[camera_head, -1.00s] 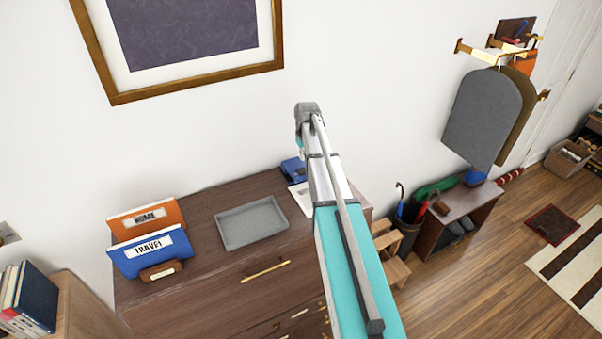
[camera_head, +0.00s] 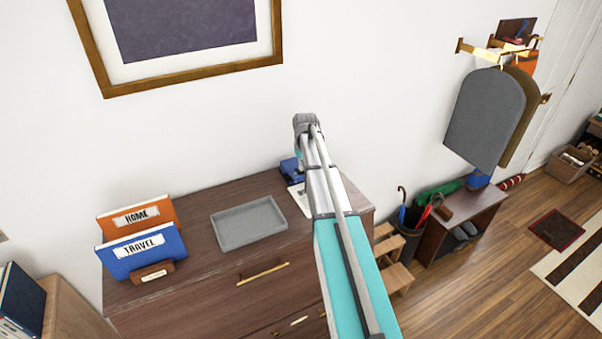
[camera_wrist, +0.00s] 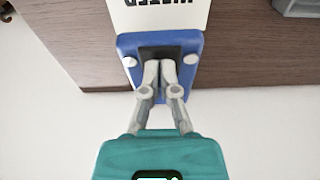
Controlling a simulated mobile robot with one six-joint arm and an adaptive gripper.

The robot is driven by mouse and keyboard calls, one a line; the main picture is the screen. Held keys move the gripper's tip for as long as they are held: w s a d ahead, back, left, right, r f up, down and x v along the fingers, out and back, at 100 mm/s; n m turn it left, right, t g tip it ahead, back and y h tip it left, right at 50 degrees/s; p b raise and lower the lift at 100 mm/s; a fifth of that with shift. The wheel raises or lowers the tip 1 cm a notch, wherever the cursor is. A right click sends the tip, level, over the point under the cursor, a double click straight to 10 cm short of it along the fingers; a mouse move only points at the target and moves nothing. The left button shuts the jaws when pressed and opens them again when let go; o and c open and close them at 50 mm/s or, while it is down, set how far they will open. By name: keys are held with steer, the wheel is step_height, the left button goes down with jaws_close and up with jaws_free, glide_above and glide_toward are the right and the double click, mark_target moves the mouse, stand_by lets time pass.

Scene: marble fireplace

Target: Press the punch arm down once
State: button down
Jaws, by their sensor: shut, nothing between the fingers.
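The blue hole punch (camera_head: 291,169) sits at the back of the dark wooden dresser, partly hidden behind my arm. In the wrist view the blue punch (camera_wrist: 193,48) lies below my gripper (camera_wrist: 158,66), with two pale round spots near its sides and a dark area in its middle. My gripper is shut and empty, with its fingertips over that dark area. I cannot tell whether the tips touch it. A white sheet with printed letters (camera_wrist: 158,15) lies against the punch's front edge, and it also shows in the head view (camera_head: 299,199).
A grey tray (camera_head: 248,223) lies left of the punch on the dresser (camera_head: 190,285). An orange HOME folder (camera_head: 140,217) and a blue TRAVEL folder (camera_head: 142,250) stand at the far left. The white wall is close behind the punch.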

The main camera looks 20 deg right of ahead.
mark_target(303, 172)
stand_by(0.3)
step_height(303, 172, down, 3)
steer(key=b, duration=0.3)
steer(key=shift+r, duration=0.25)
steer(key=shift+s+r+p, duration=0.25)
steer(key=shift+s+p, duration=0.15)
steer(key=shift+s, duration=0.4)
steer(key=shift+s+r+p, duration=0.25)
steer(key=shift+s+p, duration=0.1)
steer(key=shift+s, duration=0.45)
steer(key=shift+w+f, duration=0.1)
steer(key=shift+w, duration=0.1)
